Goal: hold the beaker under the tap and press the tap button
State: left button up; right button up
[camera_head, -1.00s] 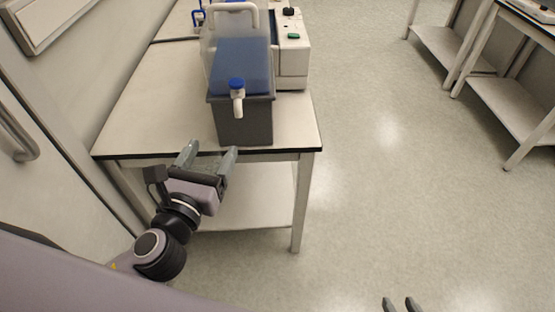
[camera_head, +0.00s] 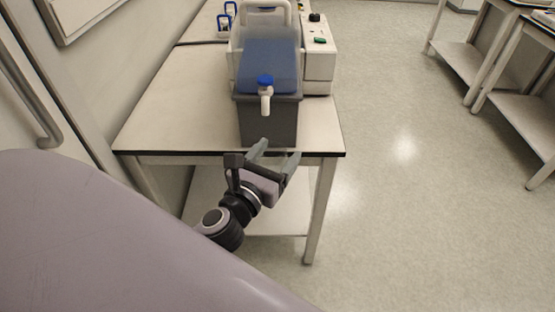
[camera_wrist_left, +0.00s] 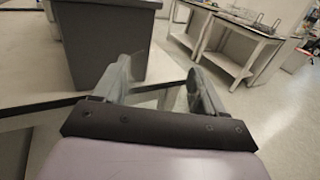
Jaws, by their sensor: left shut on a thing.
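A water container (camera_head: 268,60) with blue contents sits on a dark grey stand (camera_head: 267,122) at the table's front edge. Its white tap (camera_head: 266,102) faces me, with a blue button (camera_head: 265,81) on top. My left gripper (camera_head: 274,157) is in front of the table edge, lower in the picture than the tap. It is shut on the clear beaker, which is hard to make out; a faint glassy shape of the beaker (camera_wrist_left: 160,96) shows between the fingers in the left wrist view. The beaker's rim and its alignment with the spout cannot be told. My right gripper is out of view.
The white table (camera_head: 180,100) has a dark front edge and free room left of the stand. A white device (camera_head: 319,62) with a green switch stands behind right. Blue-framed items (camera_head: 226,20) are at the back. Floor (camera_head: 420,180) to the right is clear.

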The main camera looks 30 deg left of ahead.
pick_arm(q)
jog(key=shift+w+a+r, duration=0.15)
jog(key=shift+w+a, duration=1.05)
jog(key=shift+w, duration=0.15)
jog(key=shift+w+a+r, duration=0.1)
jog(key=shift+w+a, duration=1.05)
jog(key=shift+w, duration=0.15)
